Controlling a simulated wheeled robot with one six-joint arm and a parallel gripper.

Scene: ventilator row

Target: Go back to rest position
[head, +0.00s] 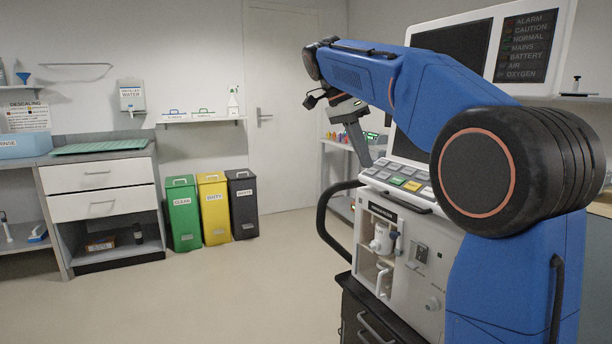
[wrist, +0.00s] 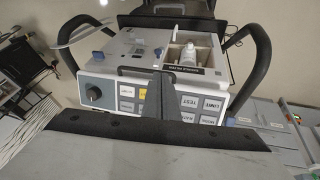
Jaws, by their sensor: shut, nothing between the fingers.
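My blue arm (head: 400,80) reaches up and bends down over the ventilator (head: 425,262) at the right of the head view. My gripper (head: 366,160) is shut and empty, pointing down near the left edge of the key panel (head: 400,180). The head view does not show clearly whether it touches the panel. In the wrist view the shut fingers (wrist: 172,105) cover part of the keys. Grey keys such as the one marked TEST (wrist: 188,103), a yellow key (wrist: 143,94) and a black knob (wrist: 94,94) show around them.
A screen with an alarm list (head: 527,48) stands above the ventilator. Green (head: 183,215), yellow (head: 213,210) and dark (head: 243,205) bins stand by the wall. Open floor (head: 220,295) lies in front of them.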

